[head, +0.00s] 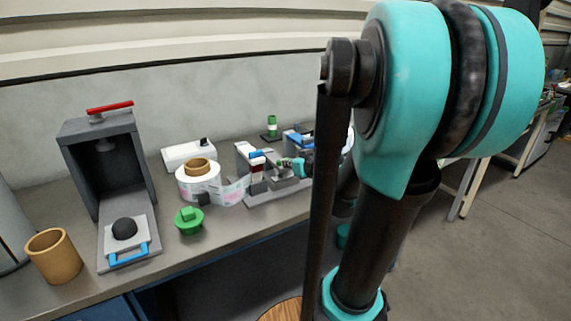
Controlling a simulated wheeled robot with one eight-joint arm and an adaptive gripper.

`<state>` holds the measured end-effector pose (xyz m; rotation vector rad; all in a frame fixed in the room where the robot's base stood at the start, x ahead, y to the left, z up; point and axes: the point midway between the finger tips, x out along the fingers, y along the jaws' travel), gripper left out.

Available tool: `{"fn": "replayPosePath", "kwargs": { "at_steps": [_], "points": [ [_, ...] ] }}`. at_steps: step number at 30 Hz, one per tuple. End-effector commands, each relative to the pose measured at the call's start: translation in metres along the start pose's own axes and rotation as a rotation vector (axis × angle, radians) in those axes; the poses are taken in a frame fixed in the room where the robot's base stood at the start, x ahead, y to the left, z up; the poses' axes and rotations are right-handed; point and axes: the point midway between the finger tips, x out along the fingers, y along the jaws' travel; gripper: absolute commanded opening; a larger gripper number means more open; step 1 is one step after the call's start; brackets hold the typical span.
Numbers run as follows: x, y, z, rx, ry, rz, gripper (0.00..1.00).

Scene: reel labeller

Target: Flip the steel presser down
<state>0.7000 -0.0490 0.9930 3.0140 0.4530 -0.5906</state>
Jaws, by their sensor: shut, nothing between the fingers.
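The reel labeller (262,190) stands on the bench in the middle of the head view. It has a grey base, a grey upright with a blue part on top, and a label strip leading in from the left. The steel presser seems to be the small grey metal part (282,175) near the middle of the base; it is too small to tell its angle. My gripper (286,163) is small in view, just above and beside that metal part, shut and empty. Whether it touches the part cannot be told. My arm hides the labeller's right side.
A label reel (198,185) with a brown core, a green knobbed piece (189,221) and a cardboard tube (54,256) stand on the bench. A dark press with a red handle (109,108) stands at left. The bench's front edge is clear near the labeller.

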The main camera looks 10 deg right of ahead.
Motion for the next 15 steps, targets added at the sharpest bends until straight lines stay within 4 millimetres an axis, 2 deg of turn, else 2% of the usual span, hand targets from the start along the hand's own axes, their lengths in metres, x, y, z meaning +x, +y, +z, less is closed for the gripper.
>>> {"fn": "replayPosePath", "kwargs": {
  "at_steps": [9, 15],
  "points": [
    [-0.039, 0.002, 0.036, 0.002, 0.000, 0.004, 0.00],
    [-0.051, 0.002, 0.047, 0.001, 0.001, 0.002, 0.00]
  ]
}}
